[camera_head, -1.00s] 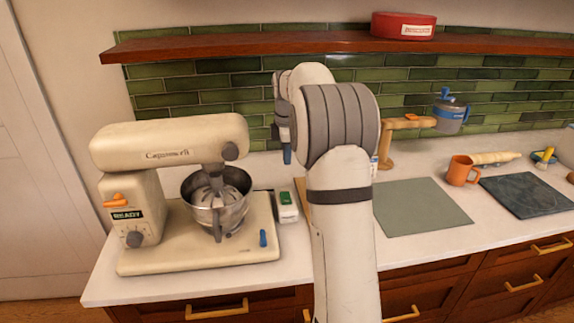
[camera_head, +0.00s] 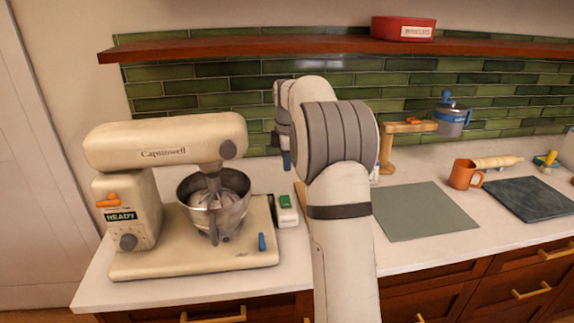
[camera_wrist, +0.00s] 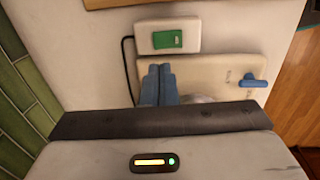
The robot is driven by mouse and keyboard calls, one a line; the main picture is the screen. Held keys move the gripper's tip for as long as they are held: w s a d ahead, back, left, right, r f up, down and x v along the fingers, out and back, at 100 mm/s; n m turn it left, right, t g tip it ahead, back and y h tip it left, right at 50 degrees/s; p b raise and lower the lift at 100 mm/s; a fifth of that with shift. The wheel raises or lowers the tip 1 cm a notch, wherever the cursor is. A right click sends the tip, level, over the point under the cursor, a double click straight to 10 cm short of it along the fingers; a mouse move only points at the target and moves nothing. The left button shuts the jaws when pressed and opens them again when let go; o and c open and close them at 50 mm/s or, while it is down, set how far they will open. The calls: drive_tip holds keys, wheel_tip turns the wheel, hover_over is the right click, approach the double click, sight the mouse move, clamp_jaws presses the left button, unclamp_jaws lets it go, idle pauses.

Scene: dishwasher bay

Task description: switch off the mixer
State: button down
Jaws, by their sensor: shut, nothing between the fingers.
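The cream mixer (camera_head: 165,143) stands on the left of the counter, head lowered over a metal bowl (camera_head: 228,207). It has an orange lever (camera_head: 108,201), a lit READY display (camera_head: 121,216), a dark knob (camera_head: 128,242) and a blue lever (camera_head: 262,242) on its base. A white box with a green rocker switch (camera_head: 285,202) lies just right of the base. In the wrist view the green rocker (camera_wrist: 167,39) shows beyond my fingertips, with a dark cord at the box's left.
A wooden shelf (camera_head: 250,46) with a red tin (camera_head: 403,28) runs above. To the right are a grey-green mat (camera_head: 425,212), an orange mug (camera_head: 465,174), a dark board (camera_head: 530,197) and a wooden stand (camera_head: 388,150). My arm hides part of the counter.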

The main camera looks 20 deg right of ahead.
sight(286, 198)
drive_tip(key=f, duration=0.3)
drive_tip(key=w+f, duration=0.1)
drive_tip(key=f, duration=0.3)
drive_tip(key=f+p, duration=0.1)
drive_tip(key=f, duration=0.3)
drive_tip(key=shift+w+d, duration=0.15)
drive_tip(key=shift+w, duration=0.05)
